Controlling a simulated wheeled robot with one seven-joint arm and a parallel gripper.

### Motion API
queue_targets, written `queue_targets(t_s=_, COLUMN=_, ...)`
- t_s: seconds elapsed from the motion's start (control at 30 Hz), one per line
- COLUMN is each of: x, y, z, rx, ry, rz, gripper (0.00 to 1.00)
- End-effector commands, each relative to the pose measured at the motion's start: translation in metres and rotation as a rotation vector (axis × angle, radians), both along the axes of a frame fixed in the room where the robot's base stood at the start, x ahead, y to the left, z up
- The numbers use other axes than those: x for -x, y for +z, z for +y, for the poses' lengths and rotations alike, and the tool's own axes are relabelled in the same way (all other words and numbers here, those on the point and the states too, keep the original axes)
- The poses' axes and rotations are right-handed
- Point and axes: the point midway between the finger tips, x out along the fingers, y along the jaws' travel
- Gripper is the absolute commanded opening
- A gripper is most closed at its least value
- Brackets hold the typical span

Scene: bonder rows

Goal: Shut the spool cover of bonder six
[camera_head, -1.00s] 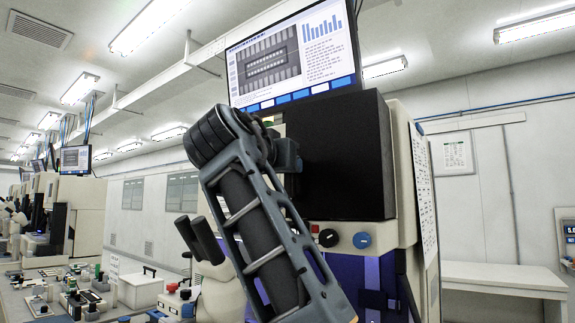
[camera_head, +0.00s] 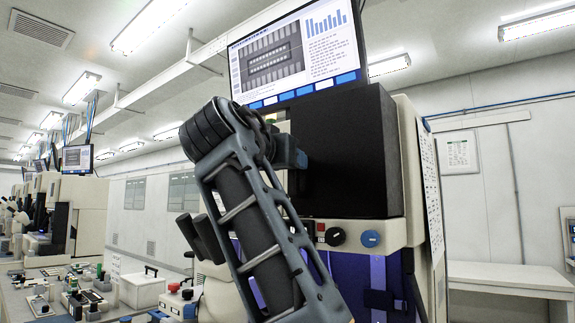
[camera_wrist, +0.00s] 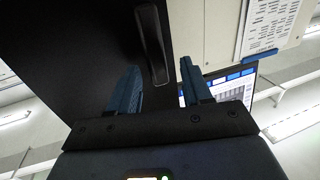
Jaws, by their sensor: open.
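A big black panel, which I take to be the spool cover (camera_head: 350,150), is on the upper front of the near bonder (camera_head: 412,226), below the monitor. How far it stands open I cannot tell. In the wrist view the black cover (camera_wrist: 85,50) fills the upper left and carries a dark bar handle (camera_wrist: 153,45). My gripper (camera_wrist: 160,72) is open and empty, its blue fingers on either side of the handle's lower end in the picture. I cannot tell whether they touch it.
The monitor (camera_head: 295,52) stands just above the cover. Knobs (camera_head: 370,238) sit on a cream strip under it, above a violet front. A bench (camera_head: 60,300) with small parts and a white box (camera_head: 141,290) lies left. A white table (camera_head: 510,278) stands right.

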Motion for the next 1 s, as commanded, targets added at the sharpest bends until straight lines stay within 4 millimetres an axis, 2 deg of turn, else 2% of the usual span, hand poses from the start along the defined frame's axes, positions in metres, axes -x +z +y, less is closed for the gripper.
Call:
queue_targets(t_s=0.2, x=0.035, y=-0.003, z=0.016, rx=-0.002, ry=0.005, rz=-0.002, gripper=0.49)
queue_targets(t_s=0.4, x=0.056, y=-0.002, z=0.024, rx=-0.001, ry=0.003, rz=0.0, gripper=0.49)
queue_targets(t_s=0.57, x=0.061, y=-0.001, z=0.026, rx=-0.001, ry=0.003, rz=0.0, gripper=0.49)
queue_targets(t_s=1.0, x=0.061, y=-0.001, z=0.026, rx=-0.001, ry=0.002, rz=0.0, gripper=0.49)
